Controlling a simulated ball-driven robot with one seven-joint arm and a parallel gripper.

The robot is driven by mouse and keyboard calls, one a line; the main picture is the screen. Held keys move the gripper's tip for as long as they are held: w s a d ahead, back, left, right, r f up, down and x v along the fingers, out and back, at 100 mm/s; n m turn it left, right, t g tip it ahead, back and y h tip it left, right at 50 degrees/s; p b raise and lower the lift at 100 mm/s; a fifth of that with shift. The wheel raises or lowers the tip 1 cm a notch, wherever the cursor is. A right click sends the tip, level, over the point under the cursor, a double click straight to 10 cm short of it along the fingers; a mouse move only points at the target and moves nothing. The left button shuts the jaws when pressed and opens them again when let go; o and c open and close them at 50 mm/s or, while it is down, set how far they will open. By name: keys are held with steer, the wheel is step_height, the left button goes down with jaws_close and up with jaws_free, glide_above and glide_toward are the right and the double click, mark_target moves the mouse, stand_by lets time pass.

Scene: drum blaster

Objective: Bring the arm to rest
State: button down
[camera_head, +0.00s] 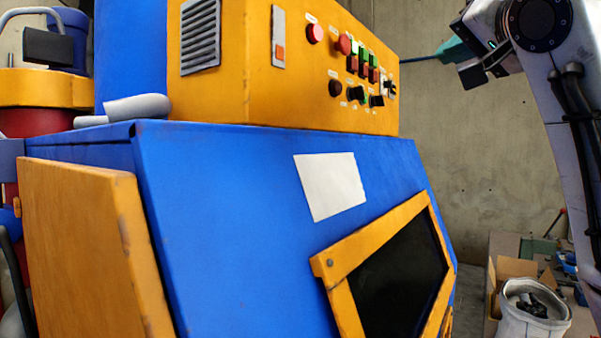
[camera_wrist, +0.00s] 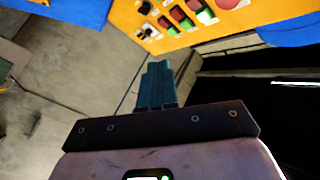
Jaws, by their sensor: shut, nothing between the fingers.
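My gripper (camera_head: 440,56) is at the upper right of the head view, to the right of the orange control panel (camera_head: 290,100) on the blue blaster cabinet (camera_head: 230,190). Its teal fingers point left toward the panel's right end. In the wrist view my gripper (camera_wrist: 158,68) shows its teal fingers together, with nothing seen between them. A thin dark line runs between the fingers and the panel in the head view; I cannot tell what it is. My arm comes down the right edge of the head view.
The panel carries red, green and black controls (camera_head: 362,68). An orange-framed dark window (camera_head: 395,275) is on the cabinet's sloped front. A white bucket (camera_head: 532,318) and a cardboard box (camera_head: 512,268) stand low at right. The concrete wall (camera_head: 470,150) lies behind.

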step_height(320, 180, down, 41)
steer(key=w+d+g, duration=0.3)
steer(key=g, duration=0.3)
steer(key=s+f+n+g+h, duration=0.1)
steer(key=s+f+g, duration=0.1)
steer(key=s+f, duration=0.5)
steer(key=s+f+g, duration=0.2)
steer(key=s+f, duration=0.2)
steer(key=f, duration=0.7)
steer(key=s+f+n+g+h, duration=0.1)
steer(key=s+f+g, duration=0.1)
steer(key=s+f, duration=0.5)
steer(key=s+d+f+n+g+b, duration=0.1)
steer(key=s+f+g+b, duration=0.1)
steer(key=s+f, duration=0.7)
steer(key=s+d+f+n+g+b, duration=0.1)
steer(key=s+f+n+g+b, duration=0.1)
steer(key=s+f, duration=0.8)
steer(key=s+g, duration=0.1)
steer(key=s, duration=0.4)
steer(key=shift+f+g+h, duration=0.25)
steer(key=shift+g+h, duration=0.05)
steer(key=shift+h, duration=0.1)
